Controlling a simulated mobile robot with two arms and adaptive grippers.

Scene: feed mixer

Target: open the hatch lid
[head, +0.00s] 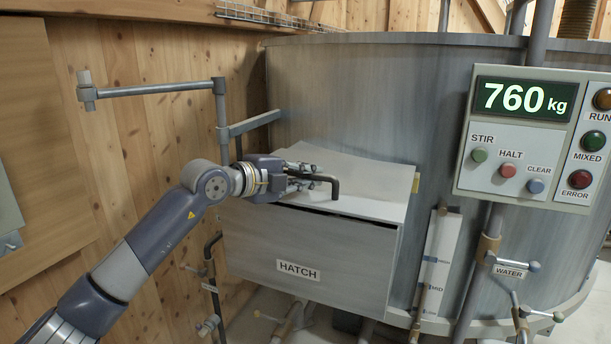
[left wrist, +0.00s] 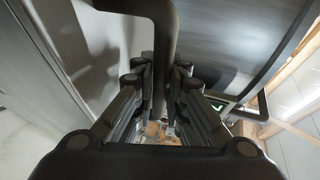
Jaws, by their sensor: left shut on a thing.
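The hatch lid (head: 365,188) is a pale grey plate sloping on top of the box marked HATCH (head: 325,269), against the side of the mixer tank. A thin dark gap shows under its front edge. A dark bent handle (head: 334,187) stands on the lid. My left gripper (head: 308,177) reaches in from the left just above the lid and is shut on this handle. In the left wrist view the handle (left wrist: 164,38) runs down between the two fingers (left wrist: 162,82). The fingers hide part of the handle. My right gripper is not in view.
The grey tank (head: 390,100) rises behind the hatch. A control panel (head: 530,135) reading 760 kg hangs at the right. A grey pipe arm (head: 150,90) juts out on the left, near the wooden wall. Pipes and a WATER valve (head: 515,267) stand at lower right.

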